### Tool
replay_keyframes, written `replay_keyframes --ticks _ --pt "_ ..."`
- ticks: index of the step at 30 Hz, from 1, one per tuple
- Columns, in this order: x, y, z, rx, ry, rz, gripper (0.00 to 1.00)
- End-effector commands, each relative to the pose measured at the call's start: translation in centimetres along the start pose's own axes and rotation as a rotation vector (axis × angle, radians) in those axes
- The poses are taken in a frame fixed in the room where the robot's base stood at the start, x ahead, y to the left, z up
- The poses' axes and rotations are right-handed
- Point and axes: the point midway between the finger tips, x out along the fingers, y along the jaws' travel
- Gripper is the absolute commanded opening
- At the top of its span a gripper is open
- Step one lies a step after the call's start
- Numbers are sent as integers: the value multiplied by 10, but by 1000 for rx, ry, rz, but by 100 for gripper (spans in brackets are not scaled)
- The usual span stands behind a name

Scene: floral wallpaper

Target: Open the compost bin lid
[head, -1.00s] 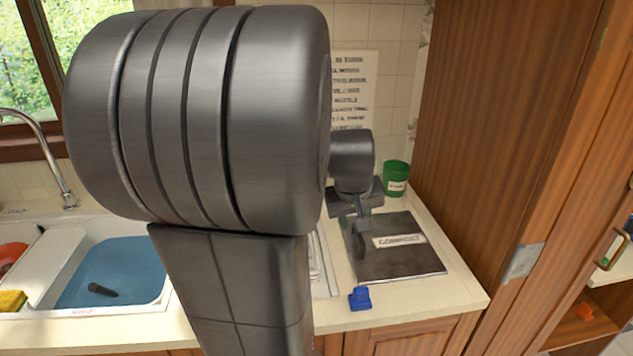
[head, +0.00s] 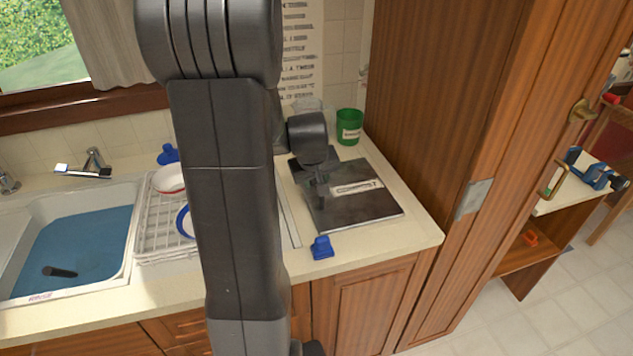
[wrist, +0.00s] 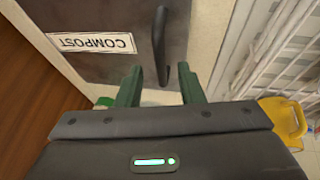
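The compost bin lid (head: 352,207) is a dark flat square panel set in the counter, with a white COMPOST label (head: 357,187). It lies flat and closed. In the wrist view the lid (wrist: 100,62) fills the upper middle, with its label upside down and a dark bar handle (wrist: 161,45) at its right side. My gripper (wrist: 158,85) has its two green fingers spread apart, with nothing between them. The fingertips are close to the near end of the handle in that view. In the head view my gripper (head: 318,195) is over the left part of the lid, and the handle is mostly hidden there.
A green cup (head: 349,127) stands behind the lid near the tall wooden cabinet (head: 450,80). A blue object (head: 321,247) sits at the counter's front edge. A white dish rack (head: 160,240) and a sink with blue water (head: 75,240) are to the left.

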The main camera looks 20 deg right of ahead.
Motion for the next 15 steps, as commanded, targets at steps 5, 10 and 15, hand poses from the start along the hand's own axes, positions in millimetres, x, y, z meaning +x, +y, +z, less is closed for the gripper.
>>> replay_keyframes --ticks 5,10,15 --pt "15 0 0 -1 -1 0 34" --pt "19 0 0 -1 0 0 34" --pt "19 0 0 -1 0 0 34"
